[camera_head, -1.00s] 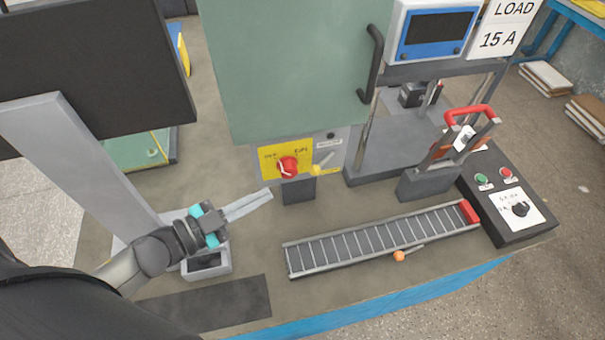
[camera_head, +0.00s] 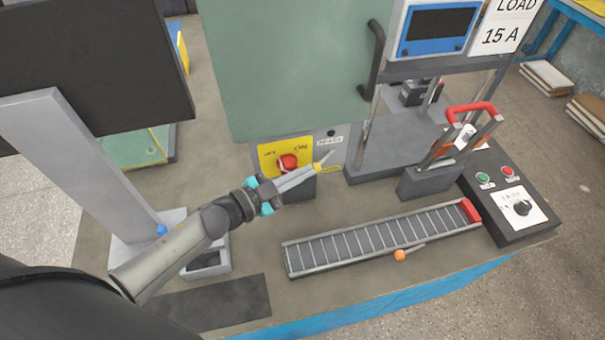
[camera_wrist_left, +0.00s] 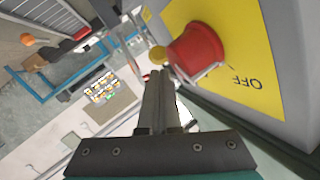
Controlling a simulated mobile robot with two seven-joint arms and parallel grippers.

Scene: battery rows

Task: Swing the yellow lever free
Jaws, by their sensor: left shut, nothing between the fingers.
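The yellow lever (camera_head: 317,167) is a small yellow knob on a thin metal rod, low on the front of the green cabinet, just right of a red knob (camera_head: 288,162) on a yellow plate. My left gripper (camera_head: 314,169) is shut and empty, with its fingertips right at the yellow knob. In the left wrist view the yellow knob (camera_wrist_left: 158,55) sits just beyond the shut fingertips (camera_wrist_left: 157,76), beside the large red knob (camera_wrist_left: 194,47). I cannot tell whether the fingers touch it. My right gripper is not in view.
The green cabinet door (camera_head: 290,70) hangs above the lever. A slatted conveyor (camera_head: 375,240) with an orange knob lies in front. A red-handled clamp (camera_head: 465,140) and a black control box (camera_head: 510,205) stand at the right. A grey monitor stand (camera_head: 80,170) is at the left.

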